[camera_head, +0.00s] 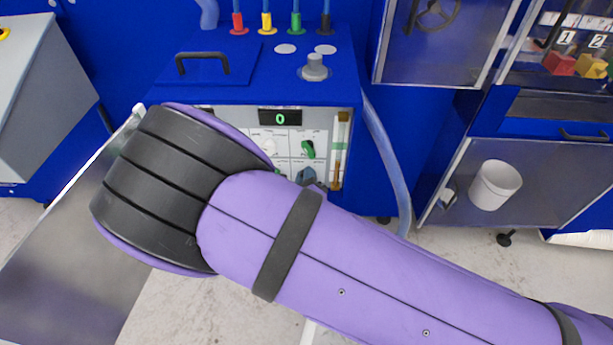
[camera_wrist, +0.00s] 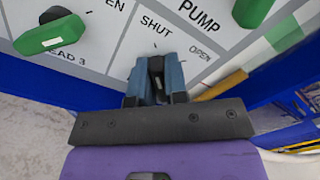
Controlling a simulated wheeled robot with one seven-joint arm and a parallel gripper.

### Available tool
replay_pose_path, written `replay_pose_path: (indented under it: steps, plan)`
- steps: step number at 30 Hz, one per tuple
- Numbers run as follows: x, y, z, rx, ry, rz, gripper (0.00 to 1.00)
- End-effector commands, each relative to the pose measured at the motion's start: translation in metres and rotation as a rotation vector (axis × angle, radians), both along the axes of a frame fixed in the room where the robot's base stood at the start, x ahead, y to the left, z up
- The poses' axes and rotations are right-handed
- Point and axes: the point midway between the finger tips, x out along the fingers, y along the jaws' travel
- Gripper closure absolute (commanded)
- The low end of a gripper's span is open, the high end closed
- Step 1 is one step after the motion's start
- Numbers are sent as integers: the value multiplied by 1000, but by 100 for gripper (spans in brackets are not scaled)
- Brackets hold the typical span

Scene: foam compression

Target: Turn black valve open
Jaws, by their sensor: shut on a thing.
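The black valve (camera_wrist: 157,66) shows in the wrist view between the blue-grey fingers of my gripper (camera_wrist: 156,78). My gripper is shut on it, and the fingers hide most of the handle. The panel (camera_wrist: 120,45) around it carries the printed words SHUT, to the upper left of the fingers, and OPEN, to the upper right. In the head view my arm covers much of the panel (camera_head: 325,162). Only a small part of my gripper (camera_head: 308,177) shows there, at the panel's lower edge, and the black valve cannot be made out.
A green valve handle (camera_wrist: 50,36) lies to the left of the fingers. Another green handle (camera_wrist: 252,10) is at the upper right, near the word PUMP. The blue machine (camera_head: 260,65) has a display (camera_head: 280,118) reading 0. A clear hose (camera_head: 385,160) runs down its right side.

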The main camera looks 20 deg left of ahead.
Motion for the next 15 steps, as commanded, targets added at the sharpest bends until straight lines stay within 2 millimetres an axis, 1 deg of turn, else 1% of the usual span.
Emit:
replay_pose_path:
  steps: [8, 15]
  plan:
    - [1, -1, 1, 159, 38, -1, 100]
    - [1, -2, 1, 375, 91, -2, 100]
